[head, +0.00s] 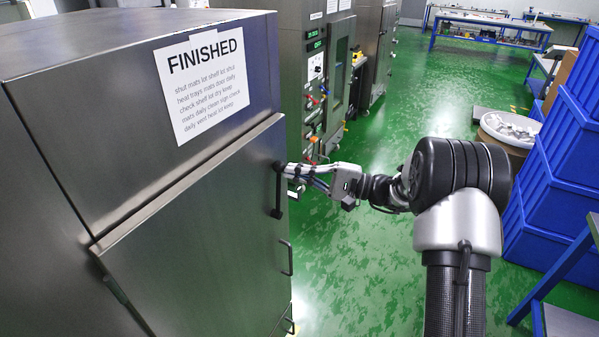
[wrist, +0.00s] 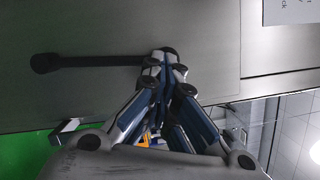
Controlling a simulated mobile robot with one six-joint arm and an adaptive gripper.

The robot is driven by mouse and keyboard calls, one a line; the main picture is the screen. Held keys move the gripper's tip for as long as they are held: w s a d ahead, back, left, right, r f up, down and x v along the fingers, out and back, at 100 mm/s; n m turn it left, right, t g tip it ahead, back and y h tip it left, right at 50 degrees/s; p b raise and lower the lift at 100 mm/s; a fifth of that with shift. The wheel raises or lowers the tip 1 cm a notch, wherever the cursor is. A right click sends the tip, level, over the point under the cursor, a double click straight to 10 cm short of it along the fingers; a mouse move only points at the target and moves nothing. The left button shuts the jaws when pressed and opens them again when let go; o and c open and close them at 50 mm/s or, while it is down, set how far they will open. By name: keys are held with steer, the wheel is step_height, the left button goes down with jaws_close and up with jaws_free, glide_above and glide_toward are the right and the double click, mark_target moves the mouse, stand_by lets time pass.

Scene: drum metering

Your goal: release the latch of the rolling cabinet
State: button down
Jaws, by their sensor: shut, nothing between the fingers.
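The rolling cabinet (head: 190,240) is a large grey metal box with a door, filling the left of the head view. Its latch (head: 278,196) is a dark bar hanging upright near the door's right edge. In the wrist view the latch (wrist: 95,61) runs sideways across the metal face, from a round end at left to my fingertips. My gripper (head: 285,170) is shut and empty at the upper end of the latch. In the wrist view the fingertips of my gripper (wrist: 166,62) overlap that end; whether they touch it I cannot tell.
A "FINISHED" sheet (head: 203,82) is stuck on the cabinet above the door. A metal pull handle (head: 290,258) sits below the latch. Machines with controls (head: 318,85) stand behind. Blue crates (head: 555,180) are stacked at right. Green floor (head: 370,260) is open between.

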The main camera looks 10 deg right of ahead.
steer(key=shift+s+a+r, duration=0.1)
steer(key=shift+s+a, duration=0.2)
steer(key=shift+a, duration=0.05)
steer(key=shift+s+a+r, duration=0.1)
steer(key=shift+s+a, duration=0.05)
stand_by(0.4)
stand_by(0.4)
